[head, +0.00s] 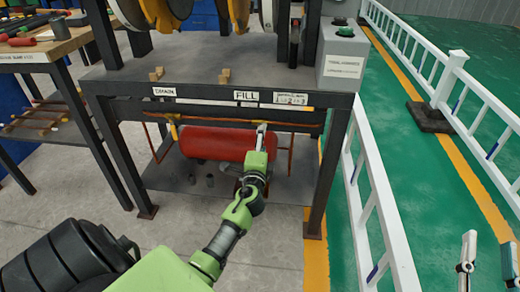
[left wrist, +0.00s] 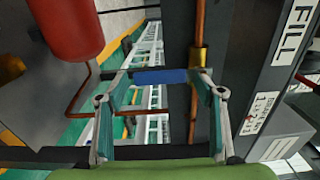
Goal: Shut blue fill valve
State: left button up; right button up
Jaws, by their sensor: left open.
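The blue fill valve handle (left wrist: 160,76) shows in the left wrist view as a flat blue bar beside a brass fitting (left wrist: 198,57) on a copper pipe. My left gripper (left wrist: 165,77) is open, with its fingertips at either end of the blue bar; I cannot tell whether they touch it. In the head view my left arm reaches under the bench, and my left gripper (head: 261,131) is below the FILL label (head: 246,96), hiding the handle there. My right gripper (head: 488,245) is open and empty at the lower right, away from the bench.
A red tank (head: 212,143) lies under the bench, close to my left gripper; it also shows in the left wrist view (left wrist: 70,28). A DRAIN label (head: 164,92) is to the left. Bench legs and a white railing (head: 378,215) bound the space on the right.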

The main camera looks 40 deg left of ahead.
pick_arm(q)
jog(key=v, duration=1.1)
jog(key=shift+s, duration=0.2)
